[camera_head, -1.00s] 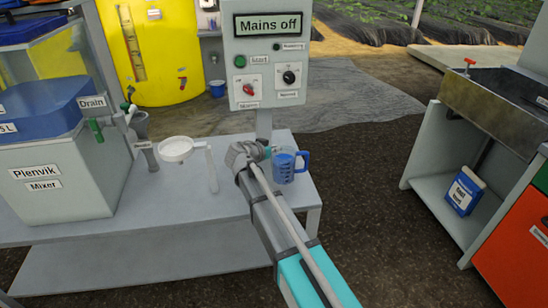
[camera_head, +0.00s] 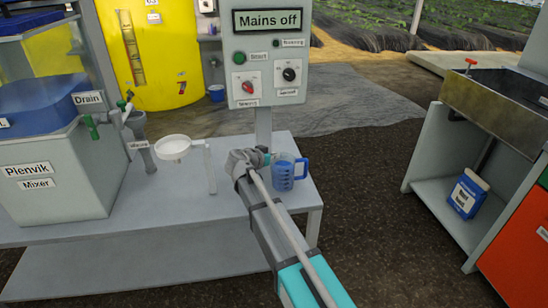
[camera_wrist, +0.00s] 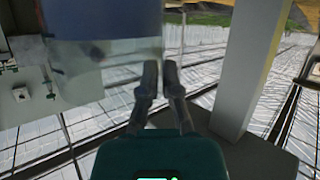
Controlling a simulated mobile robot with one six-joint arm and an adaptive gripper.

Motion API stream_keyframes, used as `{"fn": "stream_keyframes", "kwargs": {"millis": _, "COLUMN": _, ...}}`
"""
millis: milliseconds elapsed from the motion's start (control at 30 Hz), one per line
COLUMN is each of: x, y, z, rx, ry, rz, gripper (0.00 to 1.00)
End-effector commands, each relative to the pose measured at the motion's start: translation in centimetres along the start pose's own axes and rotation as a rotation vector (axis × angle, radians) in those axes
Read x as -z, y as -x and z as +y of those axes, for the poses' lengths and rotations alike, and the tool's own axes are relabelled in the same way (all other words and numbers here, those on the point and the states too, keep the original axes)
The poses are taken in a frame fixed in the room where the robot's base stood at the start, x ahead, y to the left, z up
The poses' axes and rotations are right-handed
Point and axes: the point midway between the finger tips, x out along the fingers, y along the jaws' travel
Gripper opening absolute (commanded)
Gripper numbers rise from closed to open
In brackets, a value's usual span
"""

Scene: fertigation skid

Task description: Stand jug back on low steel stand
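The clear jug (camera_head: 283,174) with blue liquid and a blue handle is upright over the right end of the low grey steel stand (camera_head: 190,210). I cannot tell whether its base touches the top. My gripper (camera_head: 266,158) is at the jug's left side, away from the handle, its fingers mostly hidden in the head view. In the wrist view, the two fingers of my gripper (camera_wrist: 160,68) are close together at the edge of the jug (camera_wrist: 90,85) and look shut on its wall.
The control panel post (camera_head: 264,125) rises just behind the jug. A white round funnel (camera_head: 173,146) on a bracket stands left of my gripper. The mixer (camera_head: 60,170) fills the stand's left end. A sink unit (camera_head: 490,110) is far right, with open floor between.

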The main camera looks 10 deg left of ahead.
Motion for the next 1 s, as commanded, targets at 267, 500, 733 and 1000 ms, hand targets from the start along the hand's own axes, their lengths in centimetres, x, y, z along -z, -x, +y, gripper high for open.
{"fn": "stream_keyframes", "kwargs": {"millis": 267, "x": -0.23, "y": -0.09, "z": -0.02, "rx": 0.000, "ry": 0.000, "rz": 0.000, "gripper": 0.17}}
{"fn": "stream_keyframes", "kwargs": {"millis": 500, "x": -0.23, "y": -0.09, "z": -0.02, "rx": 0.000, "ry": 0.000, "rz": 0.000, "gripper": 0.43}}
{"fn": "stream_keyframes", "kwargs": {"millis": 733, "x": -0.25, "y": 0.00, "z": -0.11, "rx": 0.001, "ry": 0.000, "rz": 0.000, "gripper": 0.43}}
{"fn": "stream_keyframes", "kwargs": {"millis": 1000, "x": 0.08, "y": 0.60, "z": -0.06, "rx": 0.002, "ry": 0.001, "rz": 0.000, "gripper": 0.43}}
